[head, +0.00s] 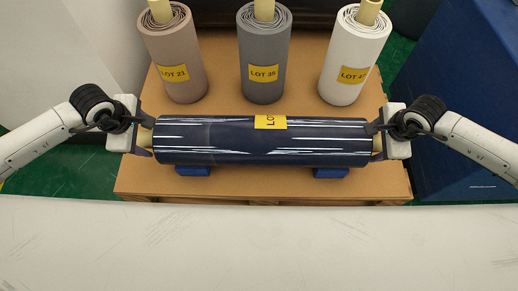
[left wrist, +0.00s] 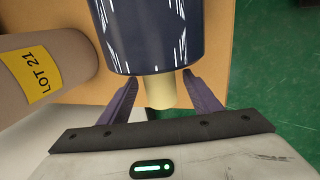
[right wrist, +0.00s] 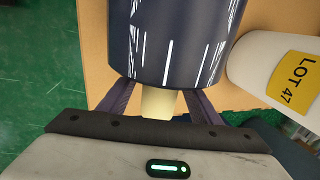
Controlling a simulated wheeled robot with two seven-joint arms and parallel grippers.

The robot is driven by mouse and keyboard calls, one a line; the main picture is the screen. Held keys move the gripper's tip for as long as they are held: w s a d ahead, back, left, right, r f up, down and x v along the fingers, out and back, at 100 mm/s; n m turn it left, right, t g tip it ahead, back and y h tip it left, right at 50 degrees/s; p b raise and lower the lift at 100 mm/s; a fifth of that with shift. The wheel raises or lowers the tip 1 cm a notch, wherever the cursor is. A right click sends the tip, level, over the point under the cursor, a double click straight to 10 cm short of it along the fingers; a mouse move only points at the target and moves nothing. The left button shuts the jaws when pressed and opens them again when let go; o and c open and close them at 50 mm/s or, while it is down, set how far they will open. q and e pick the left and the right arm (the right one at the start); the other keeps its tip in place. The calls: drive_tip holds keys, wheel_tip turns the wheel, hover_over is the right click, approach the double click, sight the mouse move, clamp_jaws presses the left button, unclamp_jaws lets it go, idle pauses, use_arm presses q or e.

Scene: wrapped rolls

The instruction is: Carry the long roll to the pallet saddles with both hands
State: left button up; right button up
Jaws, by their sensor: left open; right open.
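The long roll (head: 262,143) is wrapped in shiny dark blue film and has a yellow lot label. It lies level across the blue pallet saddles (head: 193,171) (head: 331,172), whose lower parts show beneath it. My left gripper (head: 147,137) is open around the roll's left core end (left wrist: 160,91), with a finger on each side. My right gripper (head: 378,140) is open around the right core end (right wrist: 158,103) in the same way. In both wrist views gaps show between the fingers and the core.
The pallet (head: 150,185) has a tan top. Three upright rolls stand behind the long roll: a pinkish one (head: 172,50), a grey one (head: 263,50) and a white one (head: 345,55). A dark blue block (head: 460,100) stands at the right. A pale surface (head: 260,245) fills the foreground.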

drive_tip(key=shift+r, duration=0.2)
use_arm(q)
drive_tip(key=v, duration=0.9)
use_arm(e)
drive_tip(key=v, duration=1.1)
drive_tip(key=shift+s+r, duration=0.2)
drive_tip(key=shift+r, duration=0.15)
use_arm(q)
drive_tip(key=shift+s, duration=0.15)
use_arm(e)
drive_tip(key=shift+s+f, duration=0.1)
